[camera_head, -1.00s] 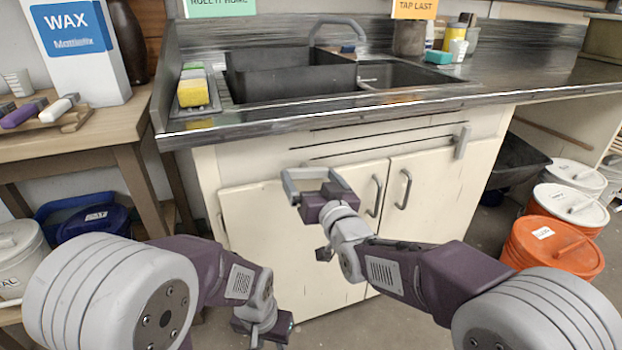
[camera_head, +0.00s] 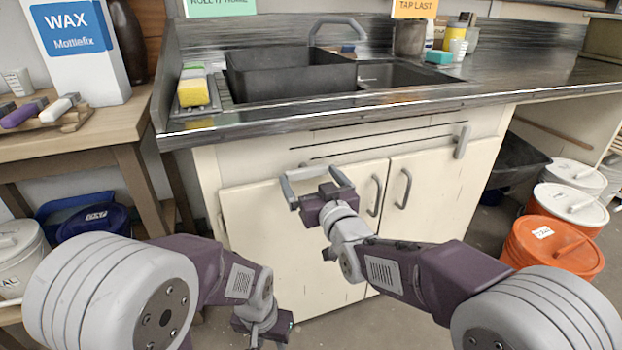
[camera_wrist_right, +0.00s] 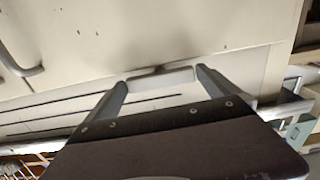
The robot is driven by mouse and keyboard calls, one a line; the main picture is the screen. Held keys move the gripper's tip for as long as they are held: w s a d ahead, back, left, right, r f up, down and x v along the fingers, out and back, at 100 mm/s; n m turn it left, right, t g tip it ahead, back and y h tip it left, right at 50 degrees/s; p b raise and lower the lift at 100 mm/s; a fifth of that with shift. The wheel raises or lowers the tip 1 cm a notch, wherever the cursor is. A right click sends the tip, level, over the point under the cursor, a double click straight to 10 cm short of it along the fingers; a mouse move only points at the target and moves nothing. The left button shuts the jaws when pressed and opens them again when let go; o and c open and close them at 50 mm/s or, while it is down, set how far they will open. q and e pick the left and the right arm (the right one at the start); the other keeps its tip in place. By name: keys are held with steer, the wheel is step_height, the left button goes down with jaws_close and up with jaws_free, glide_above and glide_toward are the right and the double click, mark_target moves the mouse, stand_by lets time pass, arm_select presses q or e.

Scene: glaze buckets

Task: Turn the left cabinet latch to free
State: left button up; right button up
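The left cabinet latch (camera_head: 308,171) is a pale grey bar on the front of the cream cabinet (camera_head: 258,222), close to level with a slight tilt, above the left door. My right gripper (camera_head: 309,176) is at it, one finger at each end of the bar. The right wrist view shows the latch (camera_wrist_right: 160,78) spanning between the two fingertips (camera_wrist_right: 161,80), seemingly touching both. My left gripper (camera_head: 264,330) hangs low before the cabinet, away from the latch; its fingers are not clear.
A second latch (camera_head: 461,141) stands upright at the right. Two curved door handles (camera_head: 375,195) (camera_head: 404,188) are close right of my right gripper. The dark counter edge (camera_head: 330,107) overhangs above. An orange bucket (camera_head: 553,250) stands right, a wooden table (camera_head: 75,140) left.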

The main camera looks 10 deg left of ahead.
steer(key=shift+d, duration=0.1)
steer(key=shift+s+d+r, duration=0.1)
steer(key=shift+s+d, duration=0.1)
steer(key=shift+s, duration=0.15)
steer(key=p+v, duration=0.2)
steer(key=v, duration=0.6)
steer(key=shift+d+p, duration=0.1)
steer(key=shift+p, duration=0.2)
